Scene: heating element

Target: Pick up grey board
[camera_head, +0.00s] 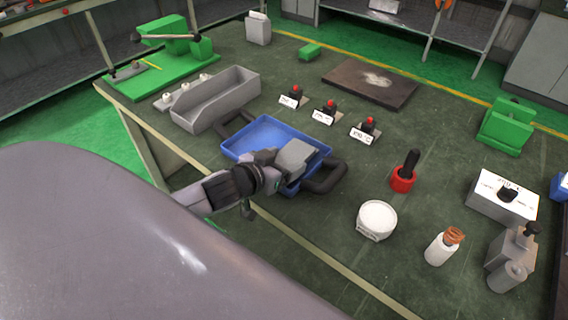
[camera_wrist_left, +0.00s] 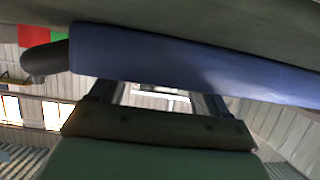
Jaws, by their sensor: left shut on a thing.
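My left gripper (camera_head: 297,157) is over the near right part of the blue tray (camera_head: 257,133), beside the tray's right black handle (camera_head: 327,178). In the left wrist view its two fingers (camera_wrist_left: 160,100) stand apart, and their tips are hidden behind the blue tray wall (camera_wrist_left: 190,62). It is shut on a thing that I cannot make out. A flat dark grey-brown board (camera_head: 350,75) lies on the table at the back, apart from the gripper. I cannot tell whether a grey board is in the tray. My right gripper is not in view.
A long grey bin (camera_head: 215,98) stands left of the tray. Several red-knobbed blocks with labels (camera_head: 326,116) stand behind it. A white round pot (camera_head: 377,219), a red-and-black holder (camera_head: 404,175) and a white bottle (camera_head: 443,246) stand at right. The table's near edge runs below my arm.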

